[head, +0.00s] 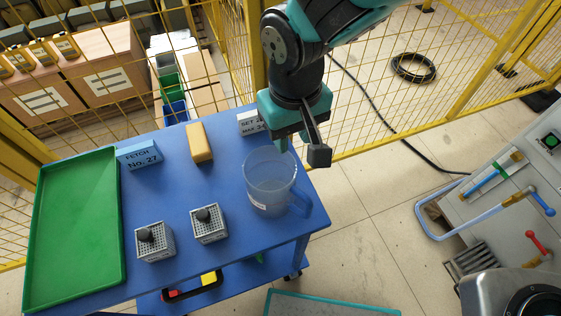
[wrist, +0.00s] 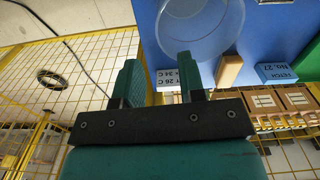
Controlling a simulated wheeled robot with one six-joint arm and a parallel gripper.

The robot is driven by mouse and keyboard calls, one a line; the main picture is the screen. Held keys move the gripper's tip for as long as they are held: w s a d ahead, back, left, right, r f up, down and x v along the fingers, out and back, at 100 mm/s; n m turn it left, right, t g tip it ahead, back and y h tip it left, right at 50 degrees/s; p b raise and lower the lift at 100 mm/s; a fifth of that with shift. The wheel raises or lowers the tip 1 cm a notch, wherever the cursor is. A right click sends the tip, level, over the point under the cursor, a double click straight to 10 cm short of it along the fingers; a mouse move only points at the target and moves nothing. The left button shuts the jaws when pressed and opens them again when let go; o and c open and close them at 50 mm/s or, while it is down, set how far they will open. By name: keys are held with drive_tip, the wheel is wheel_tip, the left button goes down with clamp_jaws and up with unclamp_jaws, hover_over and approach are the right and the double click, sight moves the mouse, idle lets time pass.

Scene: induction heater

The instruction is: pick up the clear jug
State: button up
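The clear jug (head: 268,183) stands upright near the right end of the blue table, its handle toward the front right. In the wrist view the jug (wrist: 200,28) shows at the top, beyond the fingertips, with its upper part cut off by the frame. My gripper (wrist: 158,72) is open and empty, its two teal fingers apart with a gap between them. In the head view my gripper (head: 291,140) hangs just behind and above the jug's far rim; its fingers are partly hidden. I cannot tell whether they touch the jug.
On the blue table (head: 183,188) are a green tray (head: 75,230), two perforated metal blocks (head: 155,242) (head: 210,224), a yellow-orange block (head: 199,143), a "FETCH No. 27" sign (head: 139,155) and a temperature sign (head: 250,123). A yellow mesh fence (head: 390,100) stands behind; a machine (head: 515,190) is at right.

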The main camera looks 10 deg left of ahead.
sight(292, 166)
wheel_tip(292, 166, down, 4)
drive_tip(key=shift+r, duration=0.2)
drive_tip(key=shift+s+d+f+p, duration=0.15)
drive_tip(key=shift+f+p, duration=0.2)
drive_tip(key=shift+f, duration=1)
drive_tip(key=shift+s+d+f+p, duration=0.1)
drive_tip(key=shift+f+p, duration=0.2)
drive_tip(key=shift+f, duration=1.05)
drive_tip(key=shift+a, duration=0.1)
clamp_jaws()
